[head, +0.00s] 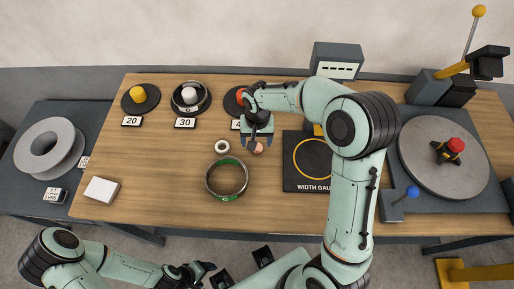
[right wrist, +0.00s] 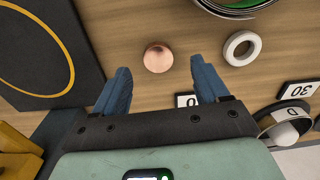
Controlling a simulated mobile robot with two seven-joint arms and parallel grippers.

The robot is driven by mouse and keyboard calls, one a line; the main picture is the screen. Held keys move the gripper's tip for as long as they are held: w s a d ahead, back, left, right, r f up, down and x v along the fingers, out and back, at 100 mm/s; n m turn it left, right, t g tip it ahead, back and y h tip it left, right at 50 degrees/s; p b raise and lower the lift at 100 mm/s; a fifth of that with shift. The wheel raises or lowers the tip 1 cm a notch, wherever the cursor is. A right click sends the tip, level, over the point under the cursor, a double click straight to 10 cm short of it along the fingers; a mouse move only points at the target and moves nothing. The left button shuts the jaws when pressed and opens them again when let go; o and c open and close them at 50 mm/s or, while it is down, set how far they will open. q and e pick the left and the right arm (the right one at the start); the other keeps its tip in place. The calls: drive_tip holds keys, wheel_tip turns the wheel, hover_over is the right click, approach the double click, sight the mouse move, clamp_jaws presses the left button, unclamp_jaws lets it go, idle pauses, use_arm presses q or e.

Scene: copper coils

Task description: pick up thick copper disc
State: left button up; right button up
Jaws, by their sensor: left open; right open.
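The copper disc (right wrist: 158,57) lies flat on the wooden table, a small round coppery piece. In the head view the disc (head: 258,149) is partly hidden by my right gripper (head: 259,143). In the right wrist view my right gripper (right wrist: 160,66) is open and empty, with its two blue fingers apart. The disc appears between and just beyond the fingertips; the remaining height above it is hard to tell. My left gripper (head: 203,273) is open and empty at the bottom of the head view, off the table's front edge.
A white ring (head: 222,146) and a green-lined metal ring (head: 210,187) lie left of the disc. The black width gauge plate (head: 308,186) is to its right. Numbered stands, including the 20 stand (head: 140,107), line the back. Bare table (head: 150,165) lies front left.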

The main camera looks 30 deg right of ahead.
sight(257, 149)
drive_tip(key=f, duration=0.4)
drive_tip(key=shift+d+f, duration=0.15)
drive_tip(key=shift+d, duration=0.05)
drive_tip(key=shift+w, duration=0.1)
drive_tip(key=c, duration=1.3)
